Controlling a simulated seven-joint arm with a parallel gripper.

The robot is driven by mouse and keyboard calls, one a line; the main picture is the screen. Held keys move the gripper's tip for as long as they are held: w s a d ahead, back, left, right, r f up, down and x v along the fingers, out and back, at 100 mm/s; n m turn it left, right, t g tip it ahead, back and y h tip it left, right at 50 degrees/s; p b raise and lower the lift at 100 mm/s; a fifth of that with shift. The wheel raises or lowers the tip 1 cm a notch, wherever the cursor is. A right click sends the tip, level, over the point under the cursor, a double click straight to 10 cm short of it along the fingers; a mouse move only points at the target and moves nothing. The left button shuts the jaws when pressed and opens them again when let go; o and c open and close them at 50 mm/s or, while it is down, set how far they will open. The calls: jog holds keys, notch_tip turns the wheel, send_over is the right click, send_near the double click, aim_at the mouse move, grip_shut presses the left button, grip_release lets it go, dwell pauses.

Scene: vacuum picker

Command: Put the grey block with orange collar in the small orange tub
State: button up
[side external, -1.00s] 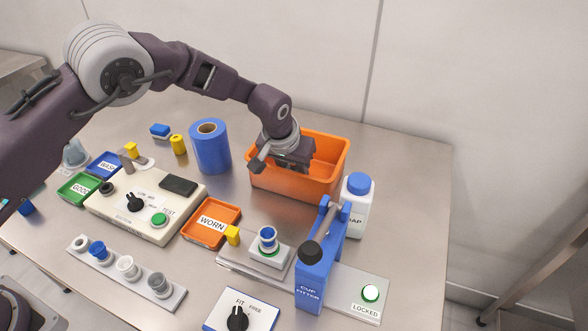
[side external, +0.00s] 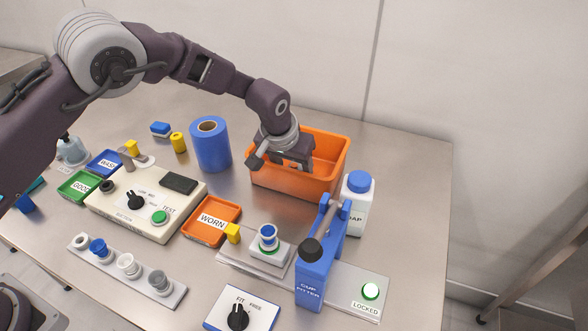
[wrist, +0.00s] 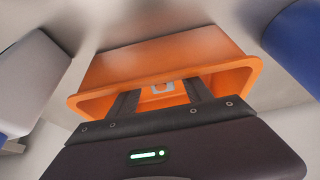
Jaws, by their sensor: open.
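A deep orange tub (side external: 330,183) stands at the back of the table. My gripper (side external: 300,168) is open over its left part, with the fingers pointing down into it. In the wrist view the tub (wrist: 160,62) lies beyond my open fingers (wrist: 161,92). A small pale grey piece with orange at its middle (wrist: 162,87) shows between the fingers, inside the tub; I cannot tell for sure that it is the grey block with orange collar. The side view does not show this piece. A shallower orange tray marked WORN (side external: 211,222) lies nearer the front.
A white bottle with a blue cap (side external: 357,205) and the blue cup fitter (side external: 318,265) stand close in front of the tub. A blue roll (side external: 211,148) stands to its left. The suction tester (side external: 145,208) and a rack of cups (side external: 127,270) are farther left. The table right of the tub is clear.

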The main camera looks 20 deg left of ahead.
jog(key=v, duration=1)
jog(key=s+a+r+h, duration=0.1)
jog(key=s+a+r, duration=1.05)
jog(key=r, duration=0.35)
jog(key=s+a, duration=0.3)
jog(key=s, duration=0.9)
jog(key=s+a+t+y, duration=0.1)
jog(key=s+a, duration=0.3)
jog(key=s, duration=0.7)
jog(key=shift+s+f, duration=0.35)
jog(key=shift+s, duration=0.05)
